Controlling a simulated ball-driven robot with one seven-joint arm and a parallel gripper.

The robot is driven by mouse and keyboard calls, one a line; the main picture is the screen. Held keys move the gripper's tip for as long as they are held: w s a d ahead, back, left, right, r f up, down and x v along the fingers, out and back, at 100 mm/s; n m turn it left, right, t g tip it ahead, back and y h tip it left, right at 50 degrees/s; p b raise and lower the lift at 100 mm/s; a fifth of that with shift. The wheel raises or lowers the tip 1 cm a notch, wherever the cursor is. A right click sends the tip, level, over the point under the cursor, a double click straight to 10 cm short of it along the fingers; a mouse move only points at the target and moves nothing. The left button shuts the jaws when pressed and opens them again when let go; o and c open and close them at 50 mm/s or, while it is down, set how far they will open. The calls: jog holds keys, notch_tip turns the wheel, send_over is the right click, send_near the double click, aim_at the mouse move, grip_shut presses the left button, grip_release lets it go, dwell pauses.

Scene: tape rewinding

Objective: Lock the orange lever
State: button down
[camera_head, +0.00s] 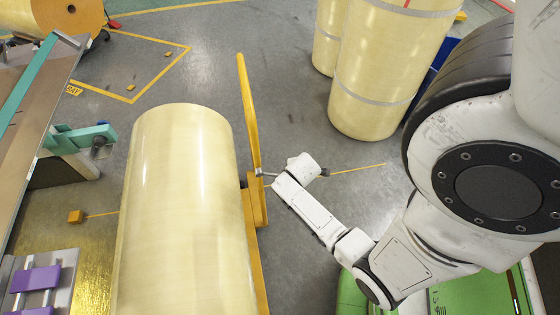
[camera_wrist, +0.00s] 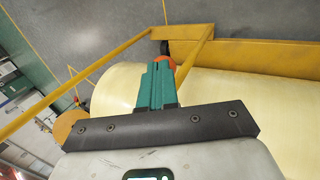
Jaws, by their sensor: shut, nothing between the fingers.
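A small orange-red piece (camera_wrist: 166,60), probably the orange lever, shows just beyond my fingertips in the wrist view, mostly hidden by them. My gripper (camera_wrist: 160,66) has its green fingers together with nothing between them. Its tips overlap the orange piece in the picture; I cannot tell whether they touch it. In the head view my gripper (camera_head: 264,175) is at the right side of the yellow cart frame (camera_head: 254,205), near the foot of its upright handle (camera_head: 249,110). The lever cannot be made out there.
A large pale yellow roll (camera_head: 180,210) lies on the cart, left of my gripper. Large upright rolls (camera_head: 385,65) stand behind, to the right. A machine with a teal arm (camera_head: 85,138) is at left. Grey floor (camera_head: 345,195) is open right of my gripper.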

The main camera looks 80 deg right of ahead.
jog(key=shift+a+f, duration=0.15)
jog(key=shift+f, duration=0.45)
jog(key=shift+a+f+b, duration=0.1)
jog(key=shift+f+b, duration=0.1)
jog(key=shift+b, duration=0.1)
jog(key=shift+r, duration=0.1)
